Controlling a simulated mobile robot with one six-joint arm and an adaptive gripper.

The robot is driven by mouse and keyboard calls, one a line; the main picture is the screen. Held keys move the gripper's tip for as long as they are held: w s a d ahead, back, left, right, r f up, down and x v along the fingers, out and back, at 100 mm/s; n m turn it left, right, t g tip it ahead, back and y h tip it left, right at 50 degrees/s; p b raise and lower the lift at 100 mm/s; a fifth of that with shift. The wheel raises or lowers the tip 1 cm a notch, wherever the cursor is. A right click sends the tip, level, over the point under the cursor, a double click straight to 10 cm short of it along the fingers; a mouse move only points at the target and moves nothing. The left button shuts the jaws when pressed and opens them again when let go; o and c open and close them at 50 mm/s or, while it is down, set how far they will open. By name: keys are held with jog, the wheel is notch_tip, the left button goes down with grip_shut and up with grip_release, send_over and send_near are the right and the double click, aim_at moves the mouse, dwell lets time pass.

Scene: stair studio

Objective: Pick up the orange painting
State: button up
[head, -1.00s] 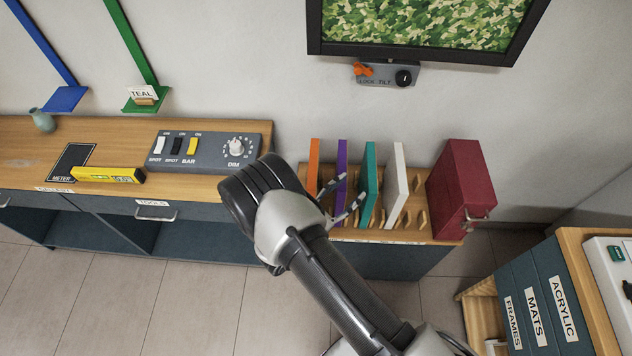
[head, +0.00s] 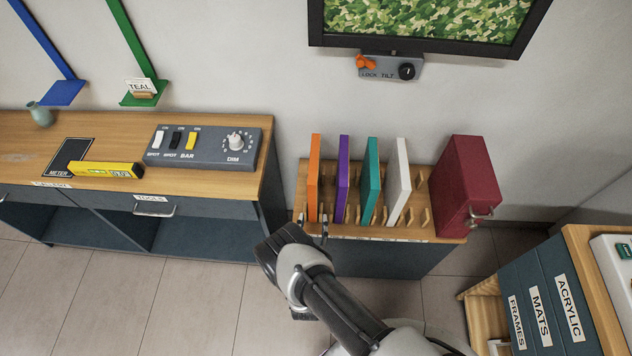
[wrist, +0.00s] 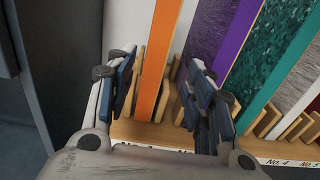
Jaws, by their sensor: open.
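The orange painting (head: 314,178) stands upright on edge at the left end of the slotted wooden rack, and its narrow orange edge faces me. In the wrist view the orange painting (wrist: 157,75) rises between the two fingers of my gripper (wrist: 160,90), which is open. One finger is left of it and the other is right of it, with gaps visible. In the head view my gripper (head: 311,232) is at the rack's front left, low in front of the painting; its palm is partly hidden by my arm.
Purple (head: 342,180), teal (head: 369,180) and white (head: 397,182) paintings stand to the right in the rack (head: 345,231). A dark red box (head: 463,183) is at its right end. A cabinet with a dimmer panel (head: 204,148) stands left. A framed screen (head: 425,22) hangs above.

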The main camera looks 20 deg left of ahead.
aim_at(312, 206)
jog(key=b+x, duration=0.2)
jog(key=x, duration=0.7)
jog(key=shift+a, duration=0.15)
grip_shut()
dwell(0.4)
